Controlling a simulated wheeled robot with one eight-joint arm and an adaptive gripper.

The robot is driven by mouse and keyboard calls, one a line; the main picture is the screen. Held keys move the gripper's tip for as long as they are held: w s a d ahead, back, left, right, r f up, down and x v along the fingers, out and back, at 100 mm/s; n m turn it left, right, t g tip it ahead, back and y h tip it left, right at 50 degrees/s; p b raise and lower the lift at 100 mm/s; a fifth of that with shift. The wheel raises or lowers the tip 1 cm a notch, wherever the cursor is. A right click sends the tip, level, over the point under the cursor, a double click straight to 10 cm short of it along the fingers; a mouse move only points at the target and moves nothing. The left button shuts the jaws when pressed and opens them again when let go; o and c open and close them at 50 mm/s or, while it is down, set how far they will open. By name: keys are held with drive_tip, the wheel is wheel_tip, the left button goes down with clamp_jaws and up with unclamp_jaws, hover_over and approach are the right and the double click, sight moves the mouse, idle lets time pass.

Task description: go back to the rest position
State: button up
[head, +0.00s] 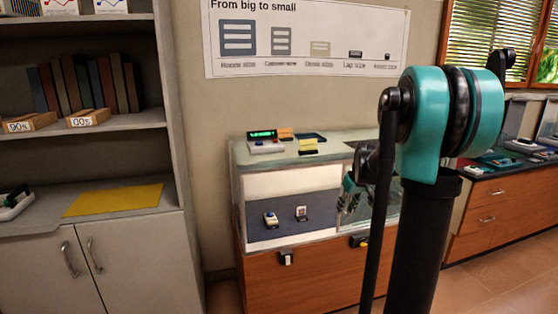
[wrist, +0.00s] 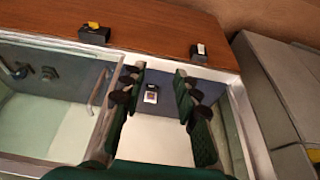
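My gripper (wrist: 158,90) shows its two dark green, padded fingers spread apart in the wrist view, with nothing held between them. In the head view my gripper (head: 350,192) is small and partly hidden behind my arm, by the right part of the glass display case (head: 240,190). A small black-and-white device (wrist: 151,94) shows in the gap between the fingers, beyond the fingertips, on a grey-blue panel. In the head view, a white-and-blue device (head: 270,219) and a small pale device (head: 301,213) sit on the case's grey-blue panel.
A green-lit display box (head: 263,141) and yellow block (head: 308,147) stand on the case. Small black locks (head: 286,257) sit on its wooden front. A shelf unit (head: 120,122) stands left. A wooden drawer counter (head: 490,200) stands right. Some floor (head: 505,285) is clear at lower right.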

drive_tip(key=s+a+f+m, duration=0.1)
drive_tip(key=s+a+f, duration=0.2)
drive_tip(key=s, duration=1.1)
drive_tip(key=s+a+f+m+h, duration=0.1)
drive_tip(key=s+a+f+m, duration=0.1)
drive_tip(key=s+f, duration=0.6)
drive_tip(key=s+a, duration=0.1)
drive_tip(key=s, duration=0.6)
drive_tip(key=shift+s+a, duration=0.15)
drive_tip(key=shift+s, duration=0.1)
